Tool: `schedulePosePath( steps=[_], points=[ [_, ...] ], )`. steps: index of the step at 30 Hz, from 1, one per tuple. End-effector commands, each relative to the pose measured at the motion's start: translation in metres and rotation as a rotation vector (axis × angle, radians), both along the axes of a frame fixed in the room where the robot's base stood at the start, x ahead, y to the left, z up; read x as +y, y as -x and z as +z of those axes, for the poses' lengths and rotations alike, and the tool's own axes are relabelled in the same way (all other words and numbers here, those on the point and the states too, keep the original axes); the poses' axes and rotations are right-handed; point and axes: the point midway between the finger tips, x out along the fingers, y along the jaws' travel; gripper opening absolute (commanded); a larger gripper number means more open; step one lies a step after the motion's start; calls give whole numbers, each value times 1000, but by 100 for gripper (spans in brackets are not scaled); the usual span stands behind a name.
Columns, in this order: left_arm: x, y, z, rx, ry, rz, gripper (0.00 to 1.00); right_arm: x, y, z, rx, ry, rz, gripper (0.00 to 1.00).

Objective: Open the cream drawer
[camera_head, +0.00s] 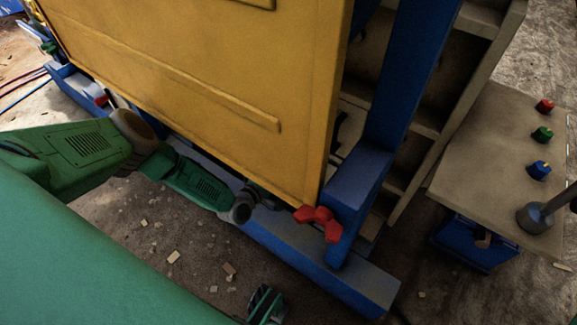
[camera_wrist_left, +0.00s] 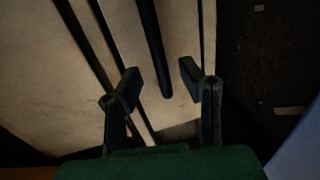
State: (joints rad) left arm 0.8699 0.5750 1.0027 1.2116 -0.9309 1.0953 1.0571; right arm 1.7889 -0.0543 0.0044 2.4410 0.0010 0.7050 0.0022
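The cream drawer front (camera_wrist_left: 190,112) fills much of the left wrist view as a pale panel crossed by dark gaps. A black bar handle (camera_wrist_left: 154,50) runs down it. My left gripper (camera_wrist_left: 160,80) is open, one finger on each side of the bar's lower end; I cannot tell whether they touch it. In the head view my left arm reaches under the yellow panel's lower edge, and its gripper is mostly hidden there. I cannot make out the drawer in that view. A green and black part low in the middle looks like my right gripper (camera_head: 266,304); its fingers are unclear.
The yellow panel (camera_head: 215,90) hangs over my left forearm. A red knob (camera_head: 320,220) and a blue frame (camera_head: 350,200) stand just right of the wrist. A tan console (camera_head: 495,165) with buttons and a lever is at right. Small chips litter the floor.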

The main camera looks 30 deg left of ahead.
Motion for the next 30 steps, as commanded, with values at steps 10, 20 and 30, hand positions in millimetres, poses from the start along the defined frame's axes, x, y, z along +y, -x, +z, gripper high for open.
schedulePosePath(
  steps=[10, 20, 30],
  points=[
    [-6, -43, -9, -1, -2, 1, 34, 0, 0, -20, -1, 0, 1, 0],
    [-6, -45, -9, 0, -1, 0, 34, 0, 0, -19, -1, 0, 0, 0],
    [-6, -44, -10, 2, 0, 0, 0, 0, 0, -19, -1, 0, 0, 0]
  ],
)
